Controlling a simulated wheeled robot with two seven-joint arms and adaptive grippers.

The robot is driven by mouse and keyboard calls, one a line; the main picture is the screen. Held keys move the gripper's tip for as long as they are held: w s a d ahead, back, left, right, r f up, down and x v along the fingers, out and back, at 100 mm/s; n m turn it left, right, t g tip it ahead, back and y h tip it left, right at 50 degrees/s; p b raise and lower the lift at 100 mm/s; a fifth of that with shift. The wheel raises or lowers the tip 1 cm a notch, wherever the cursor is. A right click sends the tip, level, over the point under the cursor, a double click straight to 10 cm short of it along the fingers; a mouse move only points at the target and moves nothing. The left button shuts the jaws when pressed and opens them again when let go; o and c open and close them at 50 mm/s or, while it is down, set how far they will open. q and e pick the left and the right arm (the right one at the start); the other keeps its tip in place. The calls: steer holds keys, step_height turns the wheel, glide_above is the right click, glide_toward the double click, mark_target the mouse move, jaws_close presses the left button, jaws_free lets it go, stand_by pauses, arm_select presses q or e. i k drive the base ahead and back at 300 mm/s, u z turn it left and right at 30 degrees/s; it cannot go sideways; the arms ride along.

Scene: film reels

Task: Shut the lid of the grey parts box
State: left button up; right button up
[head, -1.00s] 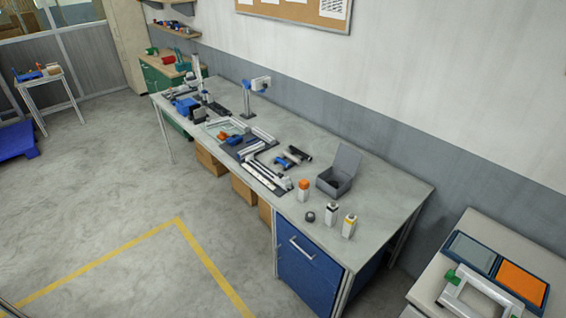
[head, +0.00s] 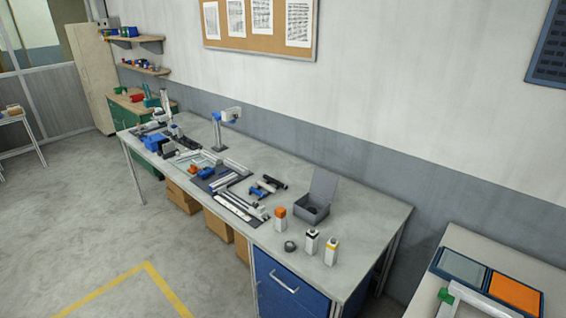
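The grey parts box (head: 312,214) stands on the workbench, toward its right end and near the wall side. Its lid (head: 323,188) is open and stands up at the back right of the box. The inside of the box looks dark, and I cannot tell what it holds. Neither of my grippers shows in the head view.
The workbench (head: 372,222) has bare room right of the box. In front stand an orange-topped bottle (head: 280,219), two more small bottles (head: 311,241) (head: 331,251) and a dark ring (head: 290,246). Tools and metal profiles lie to the left. A side table (head: 462,240) stands at right.

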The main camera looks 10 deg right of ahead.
mark_target(324, 184)
steer(key=u, duration=0.6)
steer(key=i, duration=2.2)
steer(key=z, duration=2.15)
